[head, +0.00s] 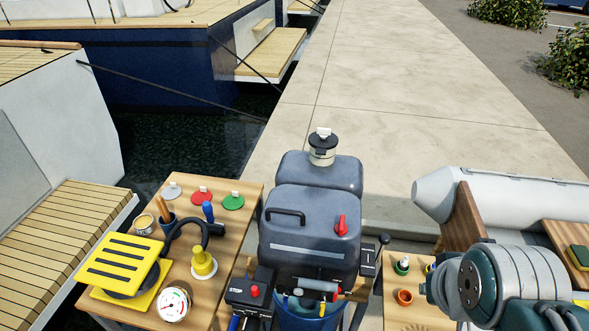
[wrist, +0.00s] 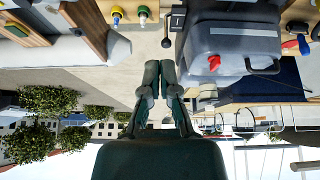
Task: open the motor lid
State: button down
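The grey motor (head: 315,172) stands in the middle of the head view, and its lid (head: 310,235) looks shut. A black loop handle (head: 286,215) is on the lid's left and a red latch (head: 341,226) on its right. In the wrist view, which is upside down, the motor (wrist: 240,42) is at upper right with the red latch (wrist: 214,63) and black handle (wrist: 262,68) in sight. My gripper (wrist: 159,68) is empty, its fingertips together, apart from the motor. The head view shows my arm at lower right but not the gripper.
A wooden table (head: 235,190) left of the motor holds a yellow slatted box (head: 122,262), a yellow cone-shaped item (head: 203,263), coloured discs and a dark hose. A black lever (head: 383,241) rises right of the motor. A small orange pot (head: 404,297) is near my arm.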

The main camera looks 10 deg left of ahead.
notch_tip(320, 180, down, 4)
jog(key=w+a+n+g+h, duration=0.1)
jog(key=w+a+n+h, duration=0.15)
jog(key=n, duration=0.65)
jog(key=n+t+y, duration=0.2)
jog(key=n+t, duration=0.7)
jog(key=n, duration=1.7)
send_near(278, 230)
jog(key=x, duration=0.3)
jog(key=r+x, duration=0.1)
jog(key=x, duration=0.5)
jog(key=shift+w+r, duration=0.3)
jog(key=shift+w, duration=0.1)
